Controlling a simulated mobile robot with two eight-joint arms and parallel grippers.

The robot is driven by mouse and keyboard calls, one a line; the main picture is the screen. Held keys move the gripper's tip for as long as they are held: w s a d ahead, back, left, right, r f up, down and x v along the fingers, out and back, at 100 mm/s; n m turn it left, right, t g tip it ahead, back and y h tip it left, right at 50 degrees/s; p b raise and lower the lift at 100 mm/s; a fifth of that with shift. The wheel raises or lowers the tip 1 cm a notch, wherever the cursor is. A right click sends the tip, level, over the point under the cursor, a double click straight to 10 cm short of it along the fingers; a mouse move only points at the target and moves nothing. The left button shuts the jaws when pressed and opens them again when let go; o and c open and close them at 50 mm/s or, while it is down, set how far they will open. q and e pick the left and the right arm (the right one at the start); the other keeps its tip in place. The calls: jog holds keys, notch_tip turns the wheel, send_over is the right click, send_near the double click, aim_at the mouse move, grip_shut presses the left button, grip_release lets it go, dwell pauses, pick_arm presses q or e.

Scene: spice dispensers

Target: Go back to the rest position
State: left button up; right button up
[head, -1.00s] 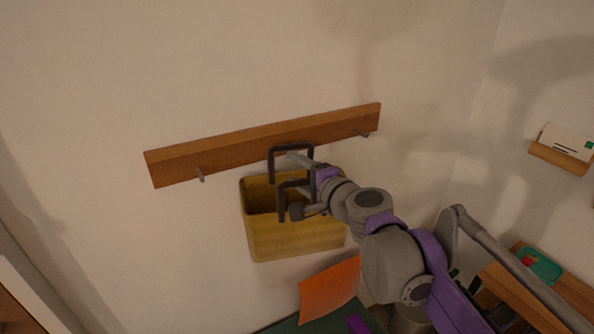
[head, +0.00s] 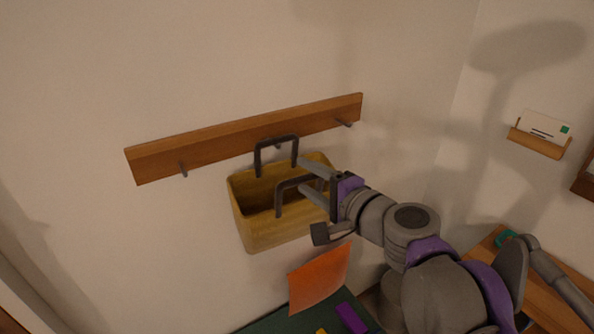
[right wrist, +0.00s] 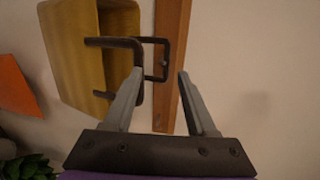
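A yellow-brown basket (head: 262,231) with two dark handles hangs at a wall-mounted wooden rail (head: 225,144). Its rear handle (head: 257,157) is at the rail's middle peg; the front handle (head: 279,201) stands up over the basket's opening. My right gripper (head: 301,174) is open, its two fingers apart, just right of the handles. In the right wrist view the basket (right wrist: 75,55) lies beyond the left finger, whose tip overlaps the front handle; I cannot tell if they touch. Nothing is held between the fingers. My left gripper is out of view.
Bare pegs (head: 184,170) stick out at the rail's ends. An orange sheet (head: 320,279) and a dark green surface (head: 289,320) with a purple block (head: 352,318) lie below. A wooden card holder (head: 537,143) is on the right wall, above a wooden surface (head: 545,300).

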jog(key=s+d+f+n+g+h, duration=0.2)
jog(key=s+d+f, duration=0.4)
jog(key=f, duration=0.4)
jog(key=s+d+f+n+g+h, duration=0.2)
jog(key=s+d+f+n+h, duration=0.2)
jog(key=s+f, duration=0.3)
jog(key=s+d+f+n+g+h, duration=0.3)
jog(key=s+d+f+n, duration=0.2)
jog(key=f, duration=0.9)
jog(key=s+d, duration=0.2)
jog(key=shift+d+f+h, duration=0.3)
jog(key=shift+f, duration=0.1)
jog(key=shift+s, duration=0.1)
